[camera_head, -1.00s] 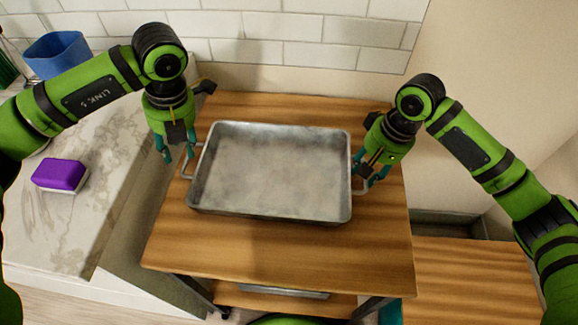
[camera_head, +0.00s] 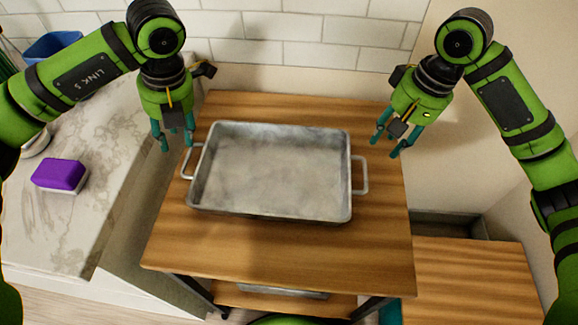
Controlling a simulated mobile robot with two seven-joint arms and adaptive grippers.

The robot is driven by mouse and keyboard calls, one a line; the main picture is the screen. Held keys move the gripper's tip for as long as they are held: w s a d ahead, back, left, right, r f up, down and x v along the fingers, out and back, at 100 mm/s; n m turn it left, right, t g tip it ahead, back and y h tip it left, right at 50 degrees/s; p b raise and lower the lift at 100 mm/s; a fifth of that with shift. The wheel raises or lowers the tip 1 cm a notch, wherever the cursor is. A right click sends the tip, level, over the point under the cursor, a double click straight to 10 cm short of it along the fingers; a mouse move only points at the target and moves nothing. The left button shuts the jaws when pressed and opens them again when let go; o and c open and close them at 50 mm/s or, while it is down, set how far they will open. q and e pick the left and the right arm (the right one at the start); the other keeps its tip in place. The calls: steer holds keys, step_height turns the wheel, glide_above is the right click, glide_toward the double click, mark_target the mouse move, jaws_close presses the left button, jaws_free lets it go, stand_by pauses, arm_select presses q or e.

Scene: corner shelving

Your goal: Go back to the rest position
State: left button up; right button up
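A grey metal baking tray (camera_head: 270,214) with a handle at each short end rests on the top board of a wooden shelf (camera_head: 290,250). My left gripper (camera_head: 176,147) is above and to the left of the tray's left handle, fingers apart and pointing down, with nothing between them. My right gripper (camera_head: 383,148) is above and to the right of the tray's right handle, fingers apart and empty. Both tray handles are in plain view, clear of the fingers.
A marble counter (camera_head: 85,225) on the left holds a purple and white sponge (camera_head: 60,175). A blue container (camera_head: 52,45) at the back left is partly hidden by my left arm. A tiled wall (camera_head: 300,55) stands behind. A lower wooden surface (camera_head: 470,280) is at the right.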

steer(key=shift+d+r, duration=0.1)
steer(key=shift+r, duration=0.3)
